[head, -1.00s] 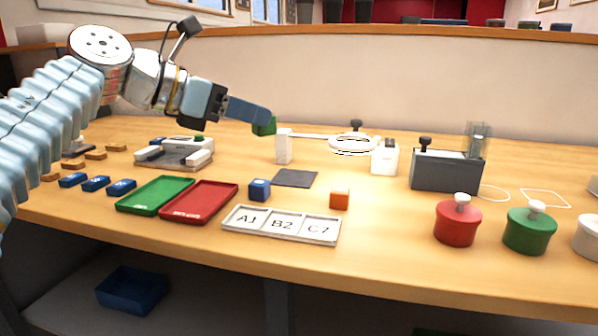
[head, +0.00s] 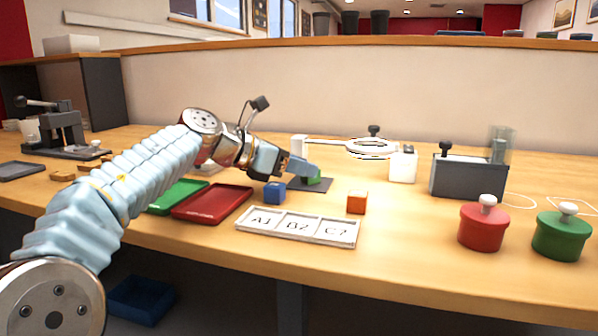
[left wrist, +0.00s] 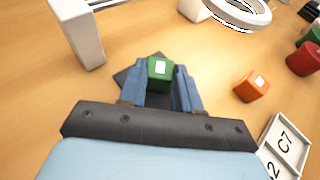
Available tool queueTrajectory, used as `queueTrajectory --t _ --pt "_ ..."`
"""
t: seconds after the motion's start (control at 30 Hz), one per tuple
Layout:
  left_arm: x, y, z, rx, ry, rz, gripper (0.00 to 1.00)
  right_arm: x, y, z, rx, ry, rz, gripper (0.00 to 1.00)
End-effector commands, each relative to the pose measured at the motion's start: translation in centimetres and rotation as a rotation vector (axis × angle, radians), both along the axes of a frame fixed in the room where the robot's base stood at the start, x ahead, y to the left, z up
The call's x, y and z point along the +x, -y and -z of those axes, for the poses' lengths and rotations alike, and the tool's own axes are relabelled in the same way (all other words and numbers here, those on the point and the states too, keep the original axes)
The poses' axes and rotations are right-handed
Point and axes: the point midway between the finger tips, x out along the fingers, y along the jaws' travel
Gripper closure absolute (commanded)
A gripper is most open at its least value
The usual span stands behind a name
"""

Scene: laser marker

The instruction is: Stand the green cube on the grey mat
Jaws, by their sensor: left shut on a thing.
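The green cube (head: 313,179) is at the fingertips of my left gripper (head: 308,172), over the grey mat (head: 322,188). In the left wrist view the green cube (left wrist: 160,73) sits between the two blue fingers of my left gripper (left wrist: 160,80), which is shut on it. Part of the grey mat (left wrist: 122,78) shows beneath and beside the fingers there. I cannot tell whether the cube's underside touches the mat. My right gripper is not in view.
A blue cube (head: 274,193) stands just left of the mat and an orange cube (head: 356,203) to its right. The A1-B2-C7 tray (head: 297,239) lies in front. The white magnifier stand (head: 299,147) is close behind. Red (head: 483,226) and green pots (head: 562,236) stand at right.

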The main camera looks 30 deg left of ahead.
Motion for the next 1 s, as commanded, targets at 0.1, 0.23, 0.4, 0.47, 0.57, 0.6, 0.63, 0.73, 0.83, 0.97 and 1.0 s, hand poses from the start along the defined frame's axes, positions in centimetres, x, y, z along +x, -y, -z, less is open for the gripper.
queueTrajectory --t 0.1,0.23,0.4,0.47,0.57,0.6,0.63,0.73,0.83,0.97,1.0 --pt "0.0 0.0 -0.2 0.001 0.002 -0.001 0.96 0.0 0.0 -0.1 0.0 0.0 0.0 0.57" --pt "0.0 0.0 0.0 0.0 0.001 -0.001 0.96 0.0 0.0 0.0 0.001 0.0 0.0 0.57" --pt "0.0 0.0 0.1 0.0 0.001 -0.001 0.51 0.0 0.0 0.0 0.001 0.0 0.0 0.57" --pt "0.0 0.0 0.1 0.0 0.001 -0.001 0.42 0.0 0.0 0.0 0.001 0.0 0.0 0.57" --pt "0.0 0.0 0.1 0.0 0.001 -0.001 0.42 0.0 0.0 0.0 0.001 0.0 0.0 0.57" --pt "0.0 0.0 0.1 0.0 0.001 -0.001 0.42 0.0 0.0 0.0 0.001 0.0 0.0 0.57" --pt "0.0 0.0 0.1 0.0 0.001 -0.001 0.42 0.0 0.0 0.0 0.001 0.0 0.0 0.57" --pt "0.0 0.0 0.0 0.0 0.001 -0.001 0.42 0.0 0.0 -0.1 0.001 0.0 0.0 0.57" --pt "-0.4 -0.3 -0.5 0.001 0.003 -0.002 0.42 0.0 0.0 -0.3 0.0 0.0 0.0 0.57" --pt "-2.1 -1.3 -1.4 0.001 0.003 -0.004 0.42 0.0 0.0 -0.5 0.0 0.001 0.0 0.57" --pt "-2.9 -1.9 -1.8 0.001 0.003 -0.006 0.42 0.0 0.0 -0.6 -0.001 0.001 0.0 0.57"
